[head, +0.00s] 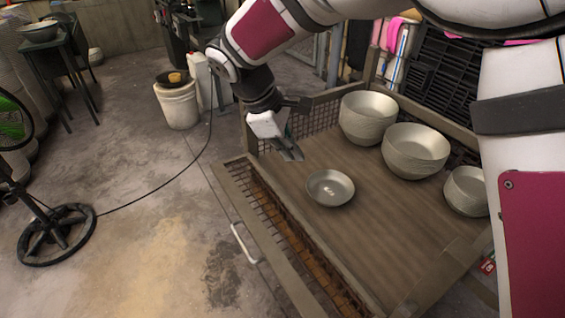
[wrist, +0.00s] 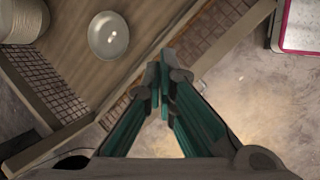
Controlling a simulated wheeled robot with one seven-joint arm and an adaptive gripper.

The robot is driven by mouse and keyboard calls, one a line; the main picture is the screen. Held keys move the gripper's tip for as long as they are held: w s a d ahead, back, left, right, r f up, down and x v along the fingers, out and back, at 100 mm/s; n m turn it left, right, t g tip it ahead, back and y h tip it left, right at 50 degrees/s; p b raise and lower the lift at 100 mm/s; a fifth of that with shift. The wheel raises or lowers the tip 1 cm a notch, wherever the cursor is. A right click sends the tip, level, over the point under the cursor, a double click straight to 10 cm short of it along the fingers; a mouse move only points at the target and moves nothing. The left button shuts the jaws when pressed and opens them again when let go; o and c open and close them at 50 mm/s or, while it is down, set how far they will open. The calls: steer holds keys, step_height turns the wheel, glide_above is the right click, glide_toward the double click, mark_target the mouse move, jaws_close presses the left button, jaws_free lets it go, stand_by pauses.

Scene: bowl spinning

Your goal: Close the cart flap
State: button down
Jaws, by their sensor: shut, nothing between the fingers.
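The wooden cart (head: 340,232) has mesh sides. Its flap (head: 268,240), a wood-framed mesh panel with a light metal handle (head: 244,244), leans outward along the cart's near left side in the head view, so it stands open. My gripper (head: 291,152) is shut and empty, above the cart's back left corner near the flap's far end. In the wrist view, my gripper (wrist: 161,78) has its fingertips together over the cart's edge, with the flap's mesh and frame (wrist: 232,42) running to the upper right. I cannot tell whether the fingers touch the flap.
A small bowl (head: 330,188) lies on the cart bed; it also shows in the wrist view (wrist: 108,36). Stacked bowls (head: 415,150) stand at the back and right. A round-based stand (head: 55,234) with a cable is at left. The floor (head: 160,215) beside the flap is clear.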

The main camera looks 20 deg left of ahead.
steer(key=s+a+f+n+t+b, duration=0.1)
steer(key=s+a+f+n+b, duration=0.25)
steer(key=a+f, duration=0.65)
steer(key=s+a+f+n+t+b, duration=0.1)
steer(key=s+a+f+n+b, duration=0.3)
steer(key=f, duration=1.2)
steer(key=s+a+f+n+b, duration=0.2)
steer(key=s+a+f+n, duration=0.15)
steer(key=a+f, duration=0.65)
steer(key=w+d+f+m+b, duration=0.1)
steer(key=w+d+f+b, duration=0.3)
steer(key=f, duration=0.7)
steer(key=shift+h, duration=0.3)
steer(key=shift+w+d+r, duration=0.3)
steer(key=shift+d+r, duration=0.2)
steer(key=shift+r, duration=0.15)
steer(key=shift+w+d+r, duration=0.35)
steer(key=shift+d+r, duration=0.1)
steer(key=shift+r, duration=0.25)
steer(key=shift+w+d+r, duration=0.3)
steer(key=shift+d+r, duration=0.2)
steer(key=shift+r, duration=0.15)
steer(key=shift+p, duration=0.3)
